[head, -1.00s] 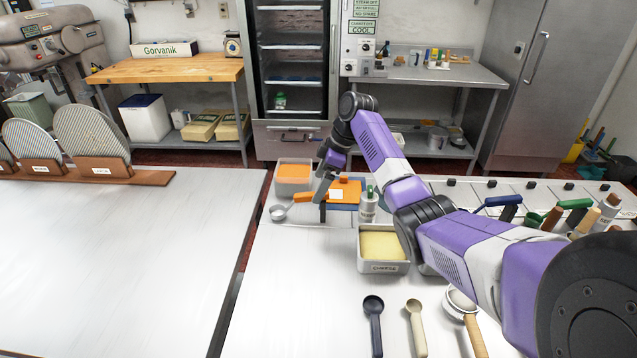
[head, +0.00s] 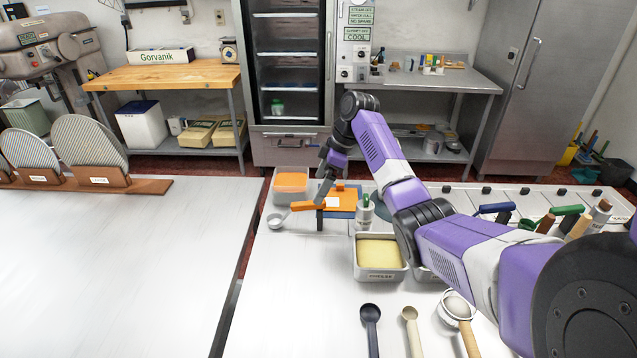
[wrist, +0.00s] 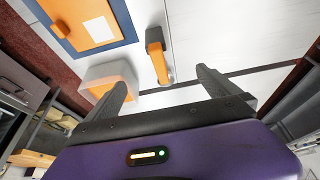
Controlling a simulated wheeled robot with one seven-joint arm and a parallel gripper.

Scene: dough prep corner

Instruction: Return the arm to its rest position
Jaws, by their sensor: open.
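My gripper (head: 326,184) is at the far end of my arm, over the back of the near white counter. In the wrist view its two fingers (wrist: 162,80) stand wide apart with nothing between them. My arm is stretched out and bent downward at the wrist.
An orange-filled container (head: 291,183), an orange board on a blue one (head: 340,201) and a green-topped shaker (head: 364,211) are close to the gripper. A tub of yellow contents (head: 379,251) stands nearer. Several scoops lie in front. The left counter (head: 120,260) is mostly clear.

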